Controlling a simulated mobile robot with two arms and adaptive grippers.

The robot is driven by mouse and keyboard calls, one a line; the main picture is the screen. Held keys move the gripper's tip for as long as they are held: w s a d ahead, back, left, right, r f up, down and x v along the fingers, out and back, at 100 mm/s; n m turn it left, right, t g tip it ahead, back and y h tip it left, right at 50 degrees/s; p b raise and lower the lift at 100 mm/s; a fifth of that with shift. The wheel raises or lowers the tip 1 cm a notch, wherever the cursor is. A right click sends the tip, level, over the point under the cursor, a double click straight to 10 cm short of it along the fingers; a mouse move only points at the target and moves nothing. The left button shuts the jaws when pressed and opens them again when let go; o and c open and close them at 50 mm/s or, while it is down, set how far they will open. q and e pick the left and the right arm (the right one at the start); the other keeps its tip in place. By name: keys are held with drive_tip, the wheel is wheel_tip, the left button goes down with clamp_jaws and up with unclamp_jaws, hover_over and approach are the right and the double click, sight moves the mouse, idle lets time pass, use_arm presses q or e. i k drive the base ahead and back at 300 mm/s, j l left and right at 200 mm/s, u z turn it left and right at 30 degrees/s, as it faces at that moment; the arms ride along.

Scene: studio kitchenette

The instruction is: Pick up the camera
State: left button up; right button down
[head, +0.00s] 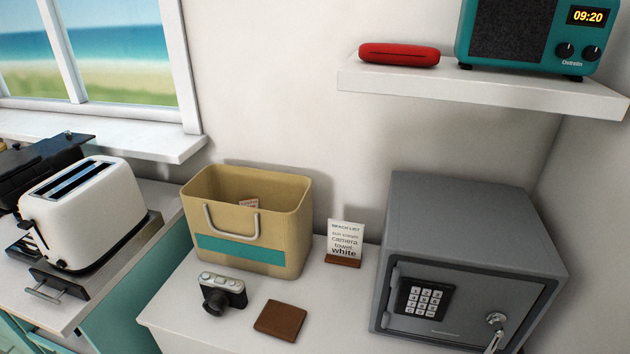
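The camera (222,292) is a small silver and black one with a dark lens. It sits on the white counter (185,324), in front of the tan basket and to the left of a brown wallet. Its lens faces the front of the counter. Nothing touches it from above. Neither of my grippers shows in the head view.
The tan basket (200,216) with a teal stripe stands behind the camera, a small card inside. The brown wallet (280,320) lies right of the camera. A list card (345,239) and a grey safe (470,235) with a key stand further right. A toaster (85,215) is left.

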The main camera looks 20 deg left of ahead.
sight(219, 293)
drive_tip(key=u, duration=1.35)
